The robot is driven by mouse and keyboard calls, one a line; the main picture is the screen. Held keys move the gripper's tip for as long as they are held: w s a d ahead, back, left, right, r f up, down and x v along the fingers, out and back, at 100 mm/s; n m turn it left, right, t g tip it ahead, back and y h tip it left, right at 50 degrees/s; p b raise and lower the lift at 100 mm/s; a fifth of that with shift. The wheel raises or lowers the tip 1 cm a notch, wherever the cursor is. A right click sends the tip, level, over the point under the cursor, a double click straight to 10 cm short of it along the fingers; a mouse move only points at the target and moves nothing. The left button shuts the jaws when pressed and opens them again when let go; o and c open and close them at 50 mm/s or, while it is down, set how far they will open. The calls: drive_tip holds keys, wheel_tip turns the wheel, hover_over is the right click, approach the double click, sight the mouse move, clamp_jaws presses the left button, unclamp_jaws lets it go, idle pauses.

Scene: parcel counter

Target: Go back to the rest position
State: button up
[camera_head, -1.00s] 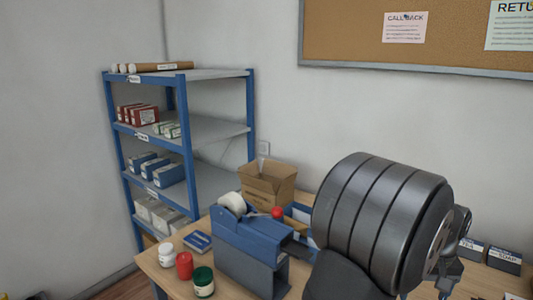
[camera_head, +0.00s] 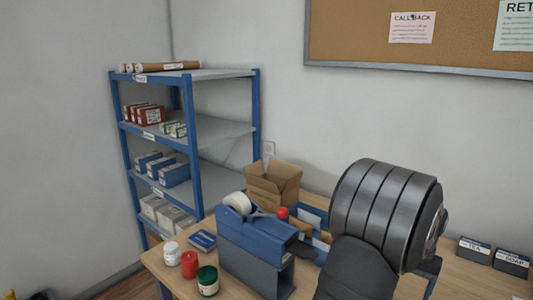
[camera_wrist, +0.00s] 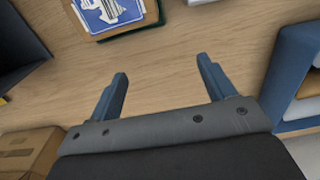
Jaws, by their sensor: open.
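My gripper (camera_wrist: 163,85) is open in the wrist view. Its two blue-grey fingers stand apart with only bare wooden counter (camera_wrist: 170,45) showing between them, and nothing is held. In the head view my dark, ribbed arm fills the right middle, over the counter (camera_head: 460,280). It hides most of the gripper and the counter behind it.
A blue tape dispenser (camera_head: 255,250) stands left of my arm, with white, red and green-lidded jars (camera_head: 207,281) beside it. An open carton (camera_head: 272,185) is behind. TEA and SOAP boxes (camera_head: 510,262) sit at right. A blue-framed shelf (camera_head: 192,140) stands at the back left.

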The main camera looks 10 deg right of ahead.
drive_tip(key=shift+w+a+f, duration=0.2)
drive_tip(key=shift+w+f, duration=0.35)
drive_tip(key=shift+w, duration=0.35)
drive_tip(key=o, duration=0.5)
drive_tip(key=s+a+r+n, duration=0.2)
drive_tip(key=a+r+n, duration=0.5)
drive_tip(key=r+n, duration=0.25)
drive_tip(key=s+a+r+n, duration=0.3)
drive_tip(key=a+r+n, duration=0.5)
drive_tip(key=r, duration=0.3)
drive_tip(key=shift+n, duration=0.25)
drive_tip(key=f, duration=0.9)
drive_tip(key=shift+w+d+f, duration=0.2)
drive_tip(key=shift+f, duration=0.05)
drive_tip(key=shift+r, duration=0.1)
